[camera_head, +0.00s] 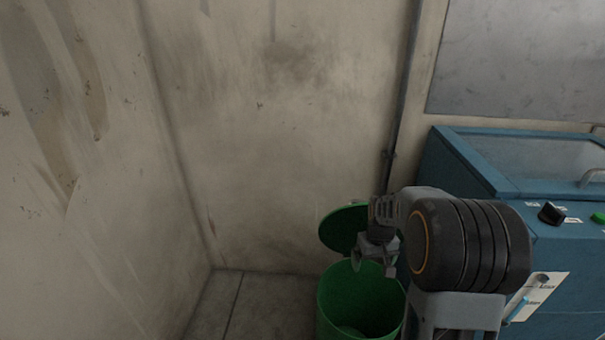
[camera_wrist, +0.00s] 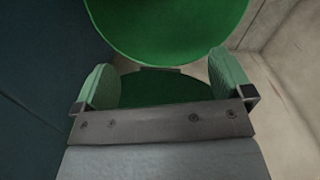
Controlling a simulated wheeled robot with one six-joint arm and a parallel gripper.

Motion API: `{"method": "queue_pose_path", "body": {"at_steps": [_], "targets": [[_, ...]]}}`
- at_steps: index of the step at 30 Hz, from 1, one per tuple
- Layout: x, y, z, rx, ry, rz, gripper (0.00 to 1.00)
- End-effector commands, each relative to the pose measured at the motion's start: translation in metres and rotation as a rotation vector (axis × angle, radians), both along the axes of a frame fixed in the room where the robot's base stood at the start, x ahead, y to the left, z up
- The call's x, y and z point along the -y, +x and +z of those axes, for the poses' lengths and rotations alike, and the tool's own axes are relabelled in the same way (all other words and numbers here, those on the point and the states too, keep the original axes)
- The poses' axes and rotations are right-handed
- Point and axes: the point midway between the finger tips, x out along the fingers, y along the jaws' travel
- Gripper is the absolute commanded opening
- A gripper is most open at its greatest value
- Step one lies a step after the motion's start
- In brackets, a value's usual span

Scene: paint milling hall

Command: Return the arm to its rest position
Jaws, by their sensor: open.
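My arm reaches forward and down in the head view, and my gripper (camera_head: 372,262) is over a green bin (camera_head: 360,305). In the wrist view my gripper (camera_wrist: 168,85) is open, its two pale green fingers wide apart with nothing between them. The bin's dark green inside (camera_wrist: 160,88) shows between and beyond the fingers. The bin's round green lid (camera_head: 343,226) stands raised behind it; the lid also fills the top of the wrist view (camera_wrist: 165,30). Part of the bin's right side is hidden behind my arm in the head view.
A blue machine (camera_head: 470,175) with a clear-topped cover, a black knob (camera_head: 551,213) and a green button stands close at the right. Stained walls (camera_head: 280,120) meet in a corner behind the bin. The tiled floor (camera_head: 265,305) left of the bin is clear.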

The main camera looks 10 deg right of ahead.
Motion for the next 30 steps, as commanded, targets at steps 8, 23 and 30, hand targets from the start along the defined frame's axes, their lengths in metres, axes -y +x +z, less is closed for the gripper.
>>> {"method": "queue_pose_path", "body": {"at_steps": [8,23,30], "targets": [[-0.03,-0.028,0.124,0.085,-0.014,-0.008,0.98],[-0.091,-0.131,0.326,0.284,0.006,-0.042,0.98],[-0.099,-0.147,0.344,0.314,0.015,-0.049,0.98]]}}
